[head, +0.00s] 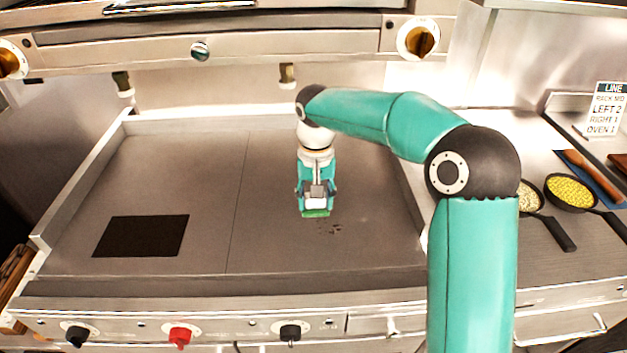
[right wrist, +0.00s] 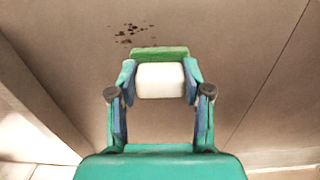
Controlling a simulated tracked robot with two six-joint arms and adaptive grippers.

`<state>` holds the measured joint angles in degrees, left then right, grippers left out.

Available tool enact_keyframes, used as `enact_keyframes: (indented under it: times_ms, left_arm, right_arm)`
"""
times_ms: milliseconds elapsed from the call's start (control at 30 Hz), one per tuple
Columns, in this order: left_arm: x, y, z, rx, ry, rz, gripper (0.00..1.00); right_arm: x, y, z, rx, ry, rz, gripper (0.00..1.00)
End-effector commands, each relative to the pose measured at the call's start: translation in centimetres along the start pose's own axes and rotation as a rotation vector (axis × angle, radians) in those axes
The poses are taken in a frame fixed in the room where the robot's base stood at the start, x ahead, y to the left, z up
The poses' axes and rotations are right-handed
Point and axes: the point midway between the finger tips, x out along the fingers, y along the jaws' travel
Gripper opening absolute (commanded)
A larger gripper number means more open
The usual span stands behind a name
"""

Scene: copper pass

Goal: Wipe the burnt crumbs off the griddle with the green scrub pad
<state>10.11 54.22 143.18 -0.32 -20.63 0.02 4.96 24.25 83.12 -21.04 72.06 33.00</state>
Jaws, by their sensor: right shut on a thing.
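The griddle (head: 200,180) is a wide grey plate with low side walls. A small patch of dark burnt crumbs (head: 332,229) lies on its right half, towards the front; the crumbs also show in the right wrist view (right wrist: 133,34), just past the pad. My right gripper (head: 316,203) is shut on the green scrub pad (head: 316,213), which has a white block on top. In the right wrist view the pad (right wrist: 160,53) sits between the fingers beside the crumbs. Whether the pad touches the plate I cannot tell. My left gripper is not in view.
A dark square (head: 141,236) lies on the griddle's left half. Knobs (head: 180,335) line the front panel. An oven hood edge (head: 200,50) hangs above the back. At right stand pans, one with yellow food (head: 569,191), and a sign (head: 607,108).

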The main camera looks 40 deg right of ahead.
Motion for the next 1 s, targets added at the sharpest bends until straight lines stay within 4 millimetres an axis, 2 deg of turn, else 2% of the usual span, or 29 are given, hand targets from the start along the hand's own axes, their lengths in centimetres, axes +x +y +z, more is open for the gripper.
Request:
enact_keyframes:
  times_ms: [33, 300, 1000]
  left_arm:
    - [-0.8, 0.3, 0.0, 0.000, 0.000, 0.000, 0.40]
    - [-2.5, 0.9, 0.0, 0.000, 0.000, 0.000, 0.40]
    - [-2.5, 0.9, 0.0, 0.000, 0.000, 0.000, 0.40]
  right_arm:
    - [-0.9, 0.0, 0.0, 0.001, 0.000, 0.000, 0.21]
    - [-3.0, 0.2, 0.0, 0.003, 0.000, 0.000, 0.21]
    - [-3.0, 0.2, 0.0, 0.001, 0.000, 0.000, 0.21]
